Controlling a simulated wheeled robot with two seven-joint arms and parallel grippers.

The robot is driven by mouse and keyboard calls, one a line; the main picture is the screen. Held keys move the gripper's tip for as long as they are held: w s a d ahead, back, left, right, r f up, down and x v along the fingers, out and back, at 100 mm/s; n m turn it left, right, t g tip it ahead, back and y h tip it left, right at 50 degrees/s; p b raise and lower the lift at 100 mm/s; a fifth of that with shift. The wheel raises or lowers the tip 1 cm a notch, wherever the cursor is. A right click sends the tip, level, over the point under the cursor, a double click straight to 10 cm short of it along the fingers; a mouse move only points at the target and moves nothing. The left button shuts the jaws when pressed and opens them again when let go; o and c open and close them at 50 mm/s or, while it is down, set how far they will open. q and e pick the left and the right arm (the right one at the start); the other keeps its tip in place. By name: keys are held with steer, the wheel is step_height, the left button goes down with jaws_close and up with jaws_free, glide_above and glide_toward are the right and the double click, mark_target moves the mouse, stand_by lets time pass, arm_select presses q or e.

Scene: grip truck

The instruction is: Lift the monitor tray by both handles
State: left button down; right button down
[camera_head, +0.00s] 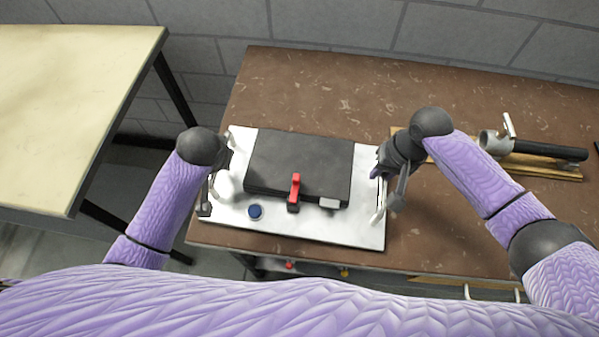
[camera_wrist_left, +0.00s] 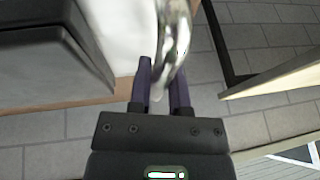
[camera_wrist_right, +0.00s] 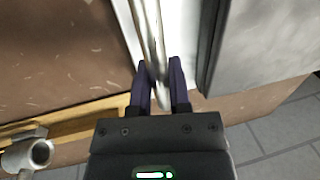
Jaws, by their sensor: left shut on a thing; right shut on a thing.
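The white monitor tray (camera_head: 320,227) is at the front left of the brown table. It carries a dark flat monitor (camera_head: 300,165), a red clamp-like piece (camera_head: 295,186) and a blue round knob (camera_head: 255,211). My left gripper (camera_head: 209,198) is shut on the tray's left handle, a shiny metal bar (camera_wrist_left: 174,45) between its fingers in the left wrist view. My right gripper (camera_head: 385,192) is shut on the right handle, a metal bar (camera_wrist_right: 150,40) between its fingers in the right wrist view. I cannot tell whether the tray touches the table.
The brown table (camera_head: 450,220) has free room behind and right of the tray. A metal tube clamp with a black rod (camera_head: 540,150) lies on a wooden board (camera_head: 545,172) at the right. A cream table (camera_head: 70,110) stands left, across a gap.

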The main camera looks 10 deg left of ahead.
stand_by(0.3)
